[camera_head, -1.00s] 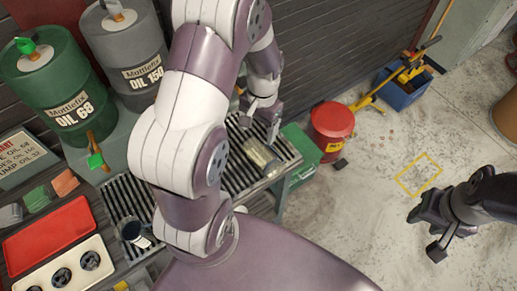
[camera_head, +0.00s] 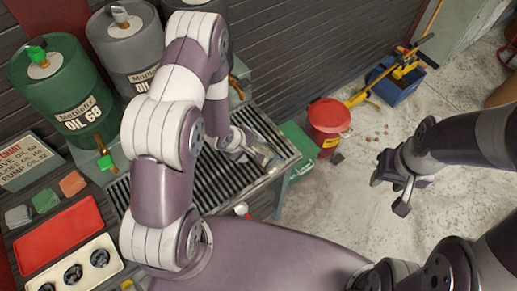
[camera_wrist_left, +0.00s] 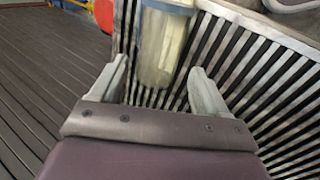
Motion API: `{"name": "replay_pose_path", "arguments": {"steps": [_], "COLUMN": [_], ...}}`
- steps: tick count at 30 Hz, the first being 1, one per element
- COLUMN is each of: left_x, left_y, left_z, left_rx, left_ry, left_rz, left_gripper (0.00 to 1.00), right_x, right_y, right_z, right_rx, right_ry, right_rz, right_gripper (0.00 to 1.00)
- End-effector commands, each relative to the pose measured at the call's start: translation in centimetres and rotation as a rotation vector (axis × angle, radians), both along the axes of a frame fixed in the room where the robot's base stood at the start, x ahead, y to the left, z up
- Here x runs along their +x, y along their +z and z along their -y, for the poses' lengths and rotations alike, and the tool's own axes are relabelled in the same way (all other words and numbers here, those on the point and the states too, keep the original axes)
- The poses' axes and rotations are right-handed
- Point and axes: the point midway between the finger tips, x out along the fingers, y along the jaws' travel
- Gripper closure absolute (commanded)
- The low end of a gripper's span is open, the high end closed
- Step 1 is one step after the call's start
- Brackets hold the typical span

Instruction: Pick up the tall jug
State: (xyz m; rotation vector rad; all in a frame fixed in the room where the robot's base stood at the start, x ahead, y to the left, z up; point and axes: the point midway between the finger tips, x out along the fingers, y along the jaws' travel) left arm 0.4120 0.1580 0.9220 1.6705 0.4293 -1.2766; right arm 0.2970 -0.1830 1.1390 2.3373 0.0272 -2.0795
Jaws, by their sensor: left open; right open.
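The tall jug (camera_head: 268,156) is a clear, yellowish cylinder on the slatted grate, partly hidden by my left gripper in the head view. In the left wrist view the jug (camera_wrist_left: 163,48) shows a blue-grey band and lies just ahead of the fingertips, roughly centred between them. In the head view my left gripper (camera_head: 250,150) is beside the jug. My right gripper (camera_head: 390,190) is open and empty over the floor at the right.
The slatted grate (camera_head: 225,180) lies under the jug. Green and grey oil drums (camera_head: 65,95) stand behind at the left. A red tray (camera_head: 58,232) and a pale tray (camera_head: 105,250) are at the lower left. A red can (camera_head: 328,118) stands on the floor beyond the bench.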

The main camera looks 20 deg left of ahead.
Motion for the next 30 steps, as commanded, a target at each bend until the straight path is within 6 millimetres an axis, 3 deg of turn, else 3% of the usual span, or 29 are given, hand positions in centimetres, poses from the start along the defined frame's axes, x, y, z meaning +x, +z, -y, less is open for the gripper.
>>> {"name": "replay_pose_path", "arguments": {"steps": [12,27,28,30], "left_x": [2.5,2.5,2.5,2.5], "left_y": [-4.9,-5.3,-5.3,-5.3], "left_z": [1.2,1.2,1.2,1.2], "left_rx": [0.001,0.002,0.002,0.002], "left_ry": [-0.002,0.000,0.000,0.000], "left_rz": [0.000,0.000,0.000,0.000], "left_gripper": [0.24,0.24,0.28,0.51], "right_x": [0.0,0.0,0.0,0.0], "right_y": [1.7,1.4,1.4,1.4], "right_z": [0.0,0.0,0.0,0.0], "right_rx": [0.000,0.000,0.000,0.000], "right_ry": [0.000,0.000,0.000,0.000], "right_rz": [0.000,0.000,0.000,0.000], "right_gripper": [0.57,0.57,0.57,0.57]}}
